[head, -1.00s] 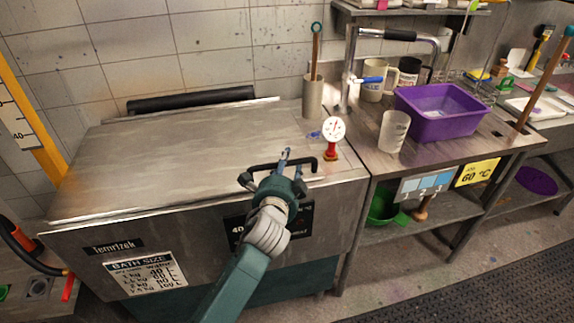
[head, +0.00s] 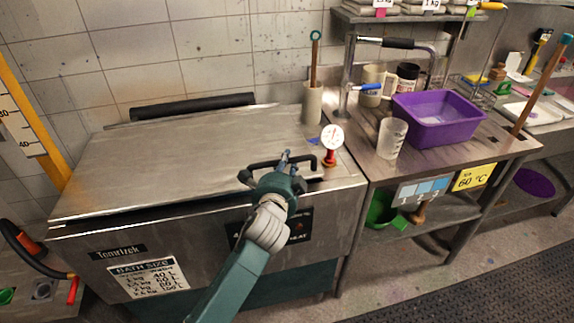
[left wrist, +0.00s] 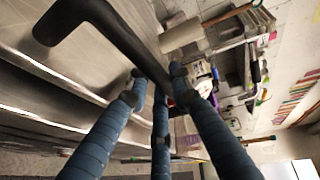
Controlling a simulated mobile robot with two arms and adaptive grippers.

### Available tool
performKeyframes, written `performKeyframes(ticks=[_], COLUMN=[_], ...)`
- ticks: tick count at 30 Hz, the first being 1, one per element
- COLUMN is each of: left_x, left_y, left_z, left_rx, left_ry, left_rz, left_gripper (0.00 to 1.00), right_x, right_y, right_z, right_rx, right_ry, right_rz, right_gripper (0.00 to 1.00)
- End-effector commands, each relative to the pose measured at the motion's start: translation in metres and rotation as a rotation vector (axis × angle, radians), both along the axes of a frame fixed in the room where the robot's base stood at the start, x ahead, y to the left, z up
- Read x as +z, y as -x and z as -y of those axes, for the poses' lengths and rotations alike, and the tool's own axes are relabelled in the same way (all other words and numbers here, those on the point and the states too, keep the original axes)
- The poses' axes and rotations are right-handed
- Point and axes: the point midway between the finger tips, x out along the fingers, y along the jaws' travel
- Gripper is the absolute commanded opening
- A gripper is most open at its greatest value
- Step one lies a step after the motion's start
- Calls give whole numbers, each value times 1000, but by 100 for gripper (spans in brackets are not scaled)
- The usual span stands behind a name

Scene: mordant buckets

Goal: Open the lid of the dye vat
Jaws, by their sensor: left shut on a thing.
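The dye vat (head: 215,240) is a steel box with a broad flat steel lid (head: 180,155). A dark gap shows under the lid's front edge, so the lid is slightly raised. A black bar handle (head: 262,165) sits at the lid's front right. My left gripper (head: 286,160) is shut on this handle in the head view. In the left wrist view the blue fingers of the left gripper (left wrist: 155,82) close around the black handle (left wrist: 118,38). The vat's inside is hidden. My right gripper is not in view.
A dial thermometer (head: 332,138) with a red base stands at the vat's right front. A holder (head: 312,103) with a stick stands behind it. A bench at right carries a clear beaker (head: 391,138) and a purple tub (head: 438,119). Above the lid is free room before the tiled wall.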

Motion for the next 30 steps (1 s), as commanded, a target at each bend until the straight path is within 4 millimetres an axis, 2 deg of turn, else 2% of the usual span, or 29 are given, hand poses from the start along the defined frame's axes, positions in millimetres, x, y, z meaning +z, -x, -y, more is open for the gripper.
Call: performKeyframes(ticks=[1, 9, 15, 21, 30], left_x=[31, 109, 160, 198, 220], left_y=[-4, -25, -49, -74, -94], left_z=[-1, -8, -15, -23, -30], left_rx=[0, -1, 0, -1, -2], left_ry=[0, -2, -2, 0, 1], left_rz=[12, 15, 16, 15, 14], left_gripper=[0, 0, 0, 0, 0], right_x=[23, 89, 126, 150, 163], right_y=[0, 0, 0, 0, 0], right_z=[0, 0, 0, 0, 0], right_rx=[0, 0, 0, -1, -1], right_ry=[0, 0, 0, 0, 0], right_rz=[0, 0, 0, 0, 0], right_gripper=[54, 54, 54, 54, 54])
